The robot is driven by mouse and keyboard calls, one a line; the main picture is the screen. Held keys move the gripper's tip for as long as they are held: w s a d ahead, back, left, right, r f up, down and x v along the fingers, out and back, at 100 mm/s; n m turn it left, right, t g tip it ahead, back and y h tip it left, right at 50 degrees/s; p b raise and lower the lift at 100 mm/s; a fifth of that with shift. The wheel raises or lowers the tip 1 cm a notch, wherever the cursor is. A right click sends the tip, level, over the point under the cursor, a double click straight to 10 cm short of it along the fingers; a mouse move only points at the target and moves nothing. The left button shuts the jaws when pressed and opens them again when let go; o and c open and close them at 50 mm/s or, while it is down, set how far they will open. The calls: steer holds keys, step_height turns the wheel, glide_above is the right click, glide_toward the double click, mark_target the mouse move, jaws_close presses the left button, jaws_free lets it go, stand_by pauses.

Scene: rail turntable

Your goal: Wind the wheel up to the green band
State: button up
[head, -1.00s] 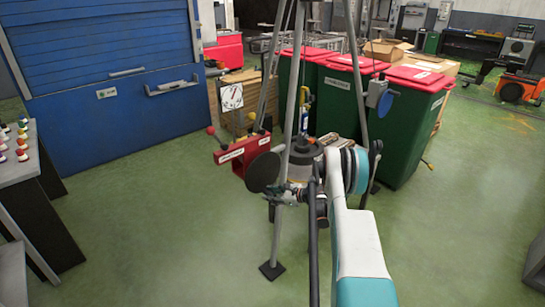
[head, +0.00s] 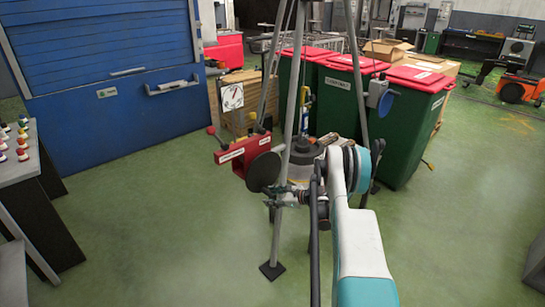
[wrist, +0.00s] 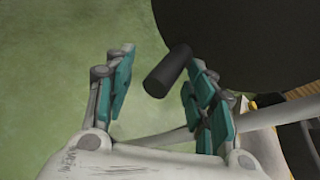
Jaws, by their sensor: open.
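The wheel is a dark round disc (head: 264,171) beside the red labelled housing (head: 236,151) in the head view. In the wrist view the dark disc (wrist: 270,45) fills the upper right. A black cylindrical handle (wrist: 168,70) projects from near its edge. My gripper (wrist: 158,64) is open, with one teal-padded finger on each side of the handle; the right finger looks closer to it, and I cannot tell if it touches. In the head view my gripper (head: 279,193) is small, just below the disc. A white dial (head: 231,96) stands behind; its bands are too small to read.
Grey tripod legs (head: 278,225) stand close around my arm and the disc. Green bins (head: 410,130) with red lids are behind to the right. A blue shutter cabinet (head: 110,120) is at the left. A bench with coloured knobs (head: 25,165) is far left. The front floor is clear.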

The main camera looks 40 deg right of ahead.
steer(key=s, duration=0.6)
steer(key=shift+s+d, duration=0.3)
steer(key=shift+s, duration=0.1)
stand_by(0.4)
step_height(320, 180, up, 4)
steer(key=n+h, duration=0.1)
steer(key=n, duration=0.6)
steer(key=n+h, duration=0.1)
steer(key=n, duration=0.6)
steer(key=n+h, duration=0.1)
steer(key=n, duration=0.5)
steer(key=shift+s+a+f+n, duration=0.15)
steer(key=shift+f+n, duration=0.1)
steer(key=shift+n, duration=0.15)
steer(key=shift+w+a+f+n+h, duration=0.15)
steer(key=shift+w+f+n, duration=0.45)
steer(key=shift+w+n, duration=0.65)
steer(key=shift+w+a+f+n+h, duration=0.1)
steer(key=shift+w+f+n+h, duration=0.15)
steer(key=shift+w+f+n, duration=0.7)
steer(key=shift+w+a+f+n+h, duration=0.1)
steer(key=shift+w+f+n+h, duration=0.15)
steer(key=shift+w+n, duration=1.3)
steer(key=shift+w+m, duration=0.4)
steer(key=shift+m, duration=0.05)
jaws_close()
